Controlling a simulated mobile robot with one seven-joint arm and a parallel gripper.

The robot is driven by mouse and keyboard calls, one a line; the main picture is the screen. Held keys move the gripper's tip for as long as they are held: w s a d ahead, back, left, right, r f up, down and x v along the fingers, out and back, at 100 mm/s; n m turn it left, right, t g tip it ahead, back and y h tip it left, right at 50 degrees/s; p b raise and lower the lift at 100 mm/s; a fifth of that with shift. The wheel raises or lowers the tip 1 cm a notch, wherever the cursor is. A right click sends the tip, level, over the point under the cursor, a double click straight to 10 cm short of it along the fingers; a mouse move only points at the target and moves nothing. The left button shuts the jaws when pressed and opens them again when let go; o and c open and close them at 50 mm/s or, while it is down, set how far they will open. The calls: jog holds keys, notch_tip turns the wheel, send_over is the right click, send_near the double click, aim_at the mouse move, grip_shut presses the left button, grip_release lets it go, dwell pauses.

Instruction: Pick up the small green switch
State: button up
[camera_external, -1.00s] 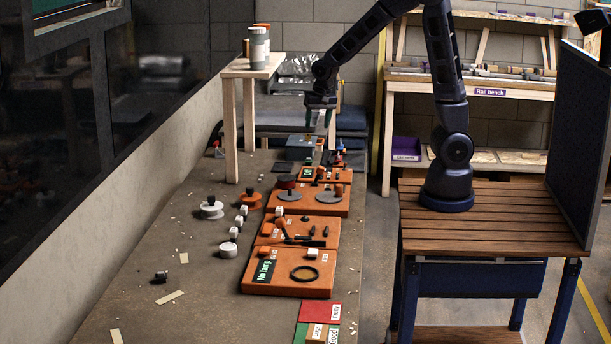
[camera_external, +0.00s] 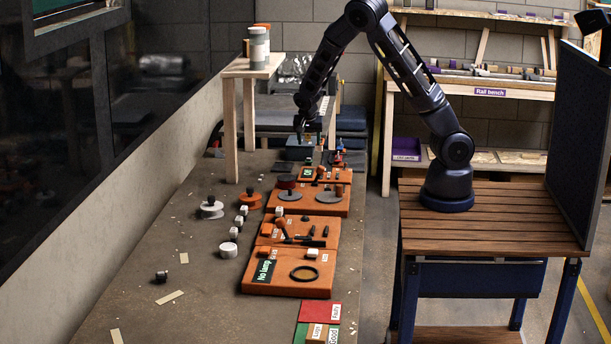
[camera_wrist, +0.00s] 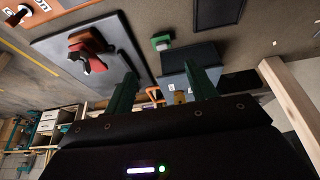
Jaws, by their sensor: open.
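A small green switch-like block (camera_wrist: 162,41) with a pale front lies on the bench in the wrist view. It sits beside a dark flat tray, just beyond the gap between my fingertips. My gripper (camera_wrist: 158,66) has its two green fingers spread apart, with nothing held between them. In the external view my gripper (camera_external: 308,131) hangs pointing down over the far end of the bench, above a blue-grey box (camera_external: 299,148). I cannot make out the green block for certain in the external view.
A red clamp-like part (camera_wrist: 88,46) stands on a grey plate (camera_wrist: 60,57) left of my fingers. Orange boards (camera_external: 318,204) line the bench. A wooden stand (camera_external: 230,125) rises at left.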

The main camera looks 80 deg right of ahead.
aim_at(309, 161)
jog(key=shift+a+x, duration=0.1)
jog(key=shift+x, duration=2.15)
jog(key=shift+a+x, duration=0.15)
jog(key=shift+x, duration=2.05)
jog(key=shift+w, duration=0.2)
jog(key=shift+c, duration=0.5)
jog(key=c, duration=0.9)
